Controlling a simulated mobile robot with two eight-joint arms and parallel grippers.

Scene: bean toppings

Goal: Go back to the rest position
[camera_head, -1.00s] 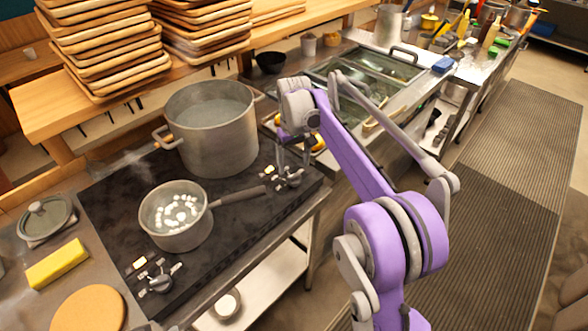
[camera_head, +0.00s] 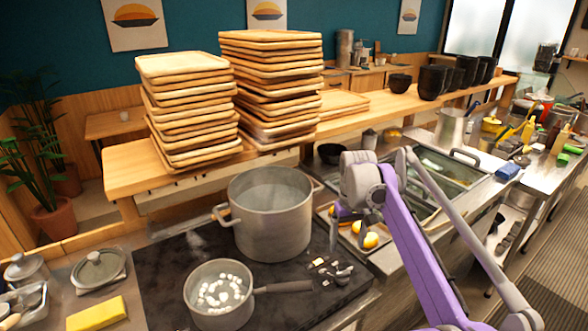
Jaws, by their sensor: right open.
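My right arm is purple and grey and reaches in from the lower right. The large grey pot (camera_head: 272,222) stands on the black stove (camera_head: 165,270). In front of it a small saucepan (camera_head: 218,322) holds several white pieces in liquid, with its handle pointing right. My left gripper is not in view.
Stacks of wooden trays (camera_head: 190,110) stand on the wooden shelf (camera_head: 125,170) behind the stove. A metal container well (camera_head: 440,170) lies right of my gripper. Black bowls (camera_head: 432,82) line the shelf.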

